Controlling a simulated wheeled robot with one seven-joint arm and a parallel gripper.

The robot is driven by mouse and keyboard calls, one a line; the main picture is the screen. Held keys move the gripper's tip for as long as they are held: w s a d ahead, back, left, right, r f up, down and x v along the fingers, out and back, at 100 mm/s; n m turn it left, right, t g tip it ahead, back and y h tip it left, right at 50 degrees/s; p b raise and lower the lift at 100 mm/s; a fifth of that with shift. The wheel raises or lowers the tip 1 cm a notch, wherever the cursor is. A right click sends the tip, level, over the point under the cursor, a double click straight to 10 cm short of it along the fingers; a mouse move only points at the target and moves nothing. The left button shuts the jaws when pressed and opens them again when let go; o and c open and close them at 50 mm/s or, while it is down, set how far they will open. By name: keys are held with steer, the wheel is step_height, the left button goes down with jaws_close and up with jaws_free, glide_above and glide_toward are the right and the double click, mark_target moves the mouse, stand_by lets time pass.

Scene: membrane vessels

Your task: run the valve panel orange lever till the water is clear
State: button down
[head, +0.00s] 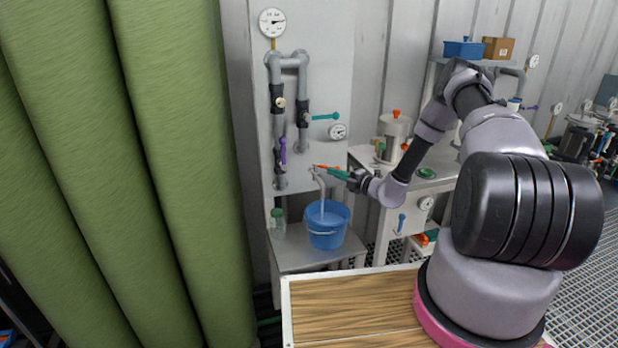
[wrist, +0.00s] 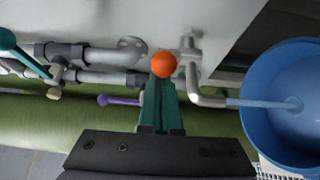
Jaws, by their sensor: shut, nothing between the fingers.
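The valve panel (head: 330,75) stands behind a low bench and carries grey pipes. Its orange lever (head: 322,167) sits on the tap above the spout; in the wrist view the lever's round orange end (wrist: 163,64) is just beyond my fingertips. My gripper (head: 338,173) is shut and empty, with its teal fingers (wrist: 162,88) at or against the lever end; I cannot tell if they touch. A stream runs from the bent spout (wrist: 206,100) into the blue bucket (head: 326,238). In the wrist view the stream (wrist: 255,103) looks pale blue; its clarity is hard to judge.
A purple lever (head: 283,150) and a teal lever (head: 325,117) are on the panel's pipes. A green-capped bottle (head: 278,222) stands left of the bucket. A side table (head: 365,160) with a metal vessel (head: 394,132) is right. Green membrane tubes (head: 165,120) fill the left.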

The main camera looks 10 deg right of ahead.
steer(key=shift+w+d, duration=1)
steer(key=shift+w, duration=0.4)
steer(key=shift+d, duration=0.15)
steer(key=s+d, duration=0.5)
steer(key=s, duration=0.7)
steer(key=shift+m+t+h, duration=0.4)
steer(key=x, duration=0.4)
steer(key=d+x, duration=0.1)
steer(key=x, duration=0.2)
steer(key=w+x, duration=0.1)
steer(key=x, duration=0.3)
steer(key=shift+w+f, duration=0.2)
steer(key=shift+w, duration=0.9)
